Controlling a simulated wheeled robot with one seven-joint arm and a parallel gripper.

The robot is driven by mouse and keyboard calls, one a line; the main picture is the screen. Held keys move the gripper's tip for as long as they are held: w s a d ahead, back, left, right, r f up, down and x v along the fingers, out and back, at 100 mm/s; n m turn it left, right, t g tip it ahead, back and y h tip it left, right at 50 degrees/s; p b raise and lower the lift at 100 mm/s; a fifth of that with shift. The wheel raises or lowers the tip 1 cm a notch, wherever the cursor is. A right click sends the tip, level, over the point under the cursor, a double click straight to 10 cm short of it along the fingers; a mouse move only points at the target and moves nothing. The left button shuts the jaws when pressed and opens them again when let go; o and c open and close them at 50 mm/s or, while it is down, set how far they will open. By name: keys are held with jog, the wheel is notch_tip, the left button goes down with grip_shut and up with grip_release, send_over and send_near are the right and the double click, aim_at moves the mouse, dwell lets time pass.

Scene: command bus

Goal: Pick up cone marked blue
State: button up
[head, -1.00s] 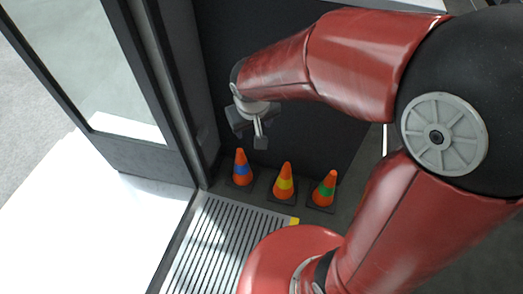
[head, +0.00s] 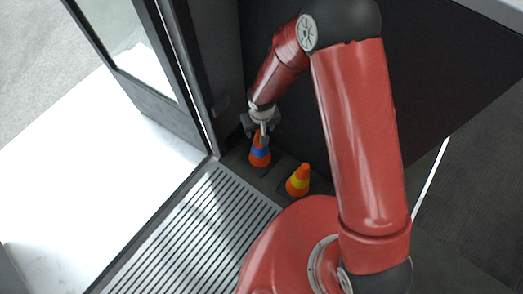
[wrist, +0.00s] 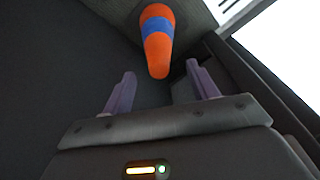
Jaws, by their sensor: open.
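The cone marked blue (head: 259,158) is orange with a blue band and stands on a dark base on the floor by the door frame. My gripper (head: 263,130) is just above it in the head view and overlaps its tip, so the tip is partly hidden. In the wrist view the blue-banded cone (wrist: 158,40) lies ahead of my gripper (wrist: 160,88), with its tip pointing toward the space between the two fingers. The fingers are apart, with nothing between them. I cannot tell that either finger touches the cone.
A cone with a yellow band (head: 298,180) stands to the right of the blue-banded one. A dark panel (head: 420,90) rises behind the cones. The door frame (head: 190,80) is close on the left. A ribbed floor mat (head: 190,235) lies in front.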

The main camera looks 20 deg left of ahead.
aim_at(260, 132)
jog(key=f, duration=0.4)
jog(key=shift+w+a, duration=0.1)
jog(key=shift+w, duration=0.15)
grip_shut()
